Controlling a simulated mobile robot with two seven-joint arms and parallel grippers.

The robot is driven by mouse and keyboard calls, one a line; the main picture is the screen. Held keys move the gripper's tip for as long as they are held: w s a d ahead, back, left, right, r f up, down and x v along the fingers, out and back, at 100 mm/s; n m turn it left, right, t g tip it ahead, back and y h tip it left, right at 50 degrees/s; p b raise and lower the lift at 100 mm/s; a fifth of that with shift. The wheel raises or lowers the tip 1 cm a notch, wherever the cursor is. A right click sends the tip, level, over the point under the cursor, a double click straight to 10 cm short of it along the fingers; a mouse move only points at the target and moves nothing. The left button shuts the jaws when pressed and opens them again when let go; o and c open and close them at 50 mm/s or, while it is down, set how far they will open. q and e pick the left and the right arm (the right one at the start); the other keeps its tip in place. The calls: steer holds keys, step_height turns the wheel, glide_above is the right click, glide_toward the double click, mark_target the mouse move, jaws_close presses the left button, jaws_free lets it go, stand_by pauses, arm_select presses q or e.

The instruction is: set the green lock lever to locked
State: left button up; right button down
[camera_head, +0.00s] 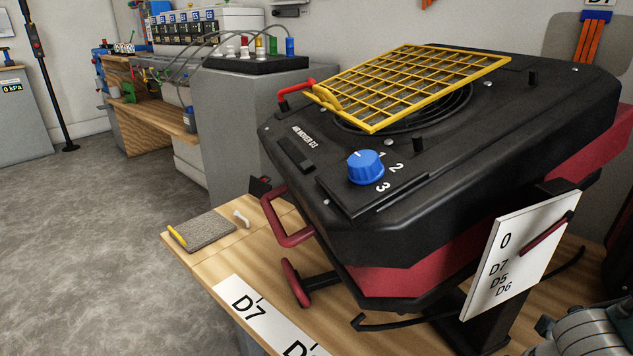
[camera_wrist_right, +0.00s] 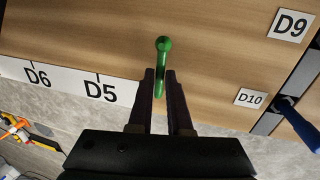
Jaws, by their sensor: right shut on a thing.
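The green lock lever (camera_wrist_right: 163,46) stands out from the wooden surface in the right wrist view, with a rounded knob at its far end. Its shaft runs back between the two dark fingers of my right gripper (camera_wrist_right: 160,78), which is shut on it. The lever's knob shows beyond the fingertips. The lever does not show in the head view, and I see no marking of its locked position. My left gripper is in neither view.
The wooden bench (camera_head: 212,262) carries the black and red air mover (camera_head: 460,165) with a blue knob (camera_head: 365,166) and yellow grille (camera_head: 410,85). A white card (camera_head: 520,255) stands at right. A D10 label (camera_wrist_right: 250,98) and a blue handle (camera_wrist_right: 298,122) are right of the lever.

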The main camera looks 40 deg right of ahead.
steer(key=c, duration=0.8)
jaws_free()
steer(key=shift+c, duration=0.2)
step_height(320, 180, up, 10)
steer(key=s+p, duration=0.2)
steer(key=p, duration=0.4)
steer(key=shift+d, duration=0.2)
steer(key=shift+w+f, duration=0.1)
